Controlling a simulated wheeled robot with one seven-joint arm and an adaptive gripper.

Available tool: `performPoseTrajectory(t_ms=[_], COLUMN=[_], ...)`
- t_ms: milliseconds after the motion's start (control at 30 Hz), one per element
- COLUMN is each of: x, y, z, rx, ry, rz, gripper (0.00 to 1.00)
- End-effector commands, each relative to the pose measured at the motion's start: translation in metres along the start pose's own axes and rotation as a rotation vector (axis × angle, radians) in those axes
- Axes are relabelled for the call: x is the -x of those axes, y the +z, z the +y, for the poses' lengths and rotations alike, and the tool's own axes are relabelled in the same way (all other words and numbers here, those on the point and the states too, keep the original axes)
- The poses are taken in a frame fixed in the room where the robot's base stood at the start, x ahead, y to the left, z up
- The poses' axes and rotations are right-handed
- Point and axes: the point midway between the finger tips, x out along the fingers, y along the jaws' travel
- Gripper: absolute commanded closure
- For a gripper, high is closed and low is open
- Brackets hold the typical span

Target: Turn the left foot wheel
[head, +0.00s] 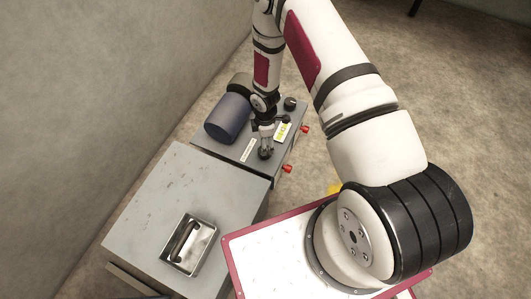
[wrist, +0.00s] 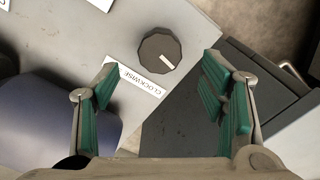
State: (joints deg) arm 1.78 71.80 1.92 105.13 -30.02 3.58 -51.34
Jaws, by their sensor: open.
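A dark round knob with a white pointer mark (wrist: 160,52) stands on a grey panel, beside a white label reading CLOCKWISE (wrist: 135,78). In the head view, a dark knob (head: 265,154) shows just below my gripper (head: 266,142), and another dark knob (head: 290,103) stands at the panel's far end. My gripper also shows in the wrist view (wrist: 159,72), with its green-padded fingers spread apart and nothing between them. The knob lies ahead of the fingertips, apart from them. I cannot tell which knob is the left foot wheel.
A blue cylinder (head: 228,117) lies on the grey machine left of my gripper. Red knobs (head: 287,169) stick out from its right side. A grey cabinet (head: 150,205) with a recessed handle stands nearer. A red-edged white board (head: 270,250) is at the bottom. Walls close the left.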

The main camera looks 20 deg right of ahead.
Motion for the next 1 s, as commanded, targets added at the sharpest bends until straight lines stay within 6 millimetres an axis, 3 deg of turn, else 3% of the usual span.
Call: performPoseTrajectory(t_ms=[100, 400, 600, 900, 1000], x=[-0.029, -0.076, -0.088, -0.088, -0.088], y=[0.000, 0.000, 0.000, 0.000, 0.000], z=[-0.001, 0.000, 0.000, 0.000, 0.000], rx=[0.000, 0.000, 0.000, 0.000, 0.000], ry=[-0.002, 0.000, 0.001, 0.000, 0.000], rz=[0.000, -0.001, 0.000, 0.000, 0.000], gripper=[0.35, 0.35, 0.35, 0.35, 0.58])
